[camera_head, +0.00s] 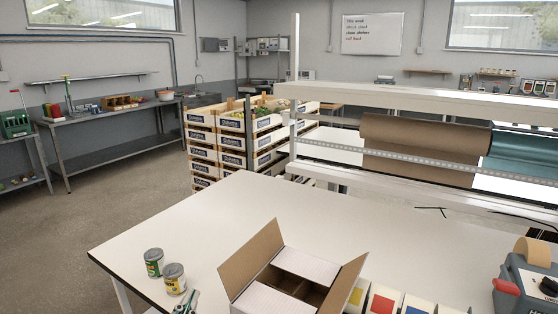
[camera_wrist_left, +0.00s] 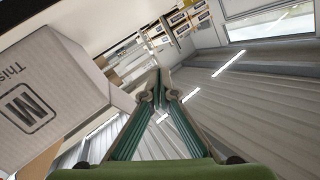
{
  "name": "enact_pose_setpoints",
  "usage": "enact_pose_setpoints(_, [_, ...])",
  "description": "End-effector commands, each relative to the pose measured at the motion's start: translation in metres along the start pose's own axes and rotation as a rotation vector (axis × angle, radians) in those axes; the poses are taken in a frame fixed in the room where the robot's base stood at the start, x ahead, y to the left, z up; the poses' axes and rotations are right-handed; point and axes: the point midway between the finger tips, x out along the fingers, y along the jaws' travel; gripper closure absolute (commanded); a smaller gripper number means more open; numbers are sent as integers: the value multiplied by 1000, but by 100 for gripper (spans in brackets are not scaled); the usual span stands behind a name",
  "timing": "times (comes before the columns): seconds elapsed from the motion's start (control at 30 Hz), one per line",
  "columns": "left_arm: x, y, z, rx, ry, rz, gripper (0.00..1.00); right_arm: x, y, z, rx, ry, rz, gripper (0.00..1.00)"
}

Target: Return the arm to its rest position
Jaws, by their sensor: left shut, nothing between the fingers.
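My left gripper (camera_head: 186,302) shows at the bottom edge of the head view, just below two small cans and left of the open cardboard box (camera_head: 250,262). In the left wrist view the green fingers of the left gripper (camera_wrist_left: 160,75) come together at their tips with nothing between them. The rest of the left arm is out of the head view. My right gripper is not in view.
A green-labelled can (camera_head: 153,263) and a yellow-labelled can (camera_head: 174,279) stand close to the left gripper on the white table (camera_head: 190,225). Colored boxes (camera_head: 383,299) and a tape dispenser (camera_head: 528,285) stand to the right. The table's back left is clear.

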Motion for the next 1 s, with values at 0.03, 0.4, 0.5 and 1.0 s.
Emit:
enact_pose_setpoints(0.03, [-12, 8, 38, -41, -122, 24, 100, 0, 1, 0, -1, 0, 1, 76])
enact_pose_setpoints(0.4, [-153, 72, 211, -221, -825, 236, 100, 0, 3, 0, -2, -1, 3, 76])
enact_pose_setpoints(0.5, [-192, 86, 232, -248, -952, 288, 100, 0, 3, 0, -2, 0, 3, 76])
enact_pose_setpoints(1.0, [-209, 152, 350, -263, -1142, 373, 100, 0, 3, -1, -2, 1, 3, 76])
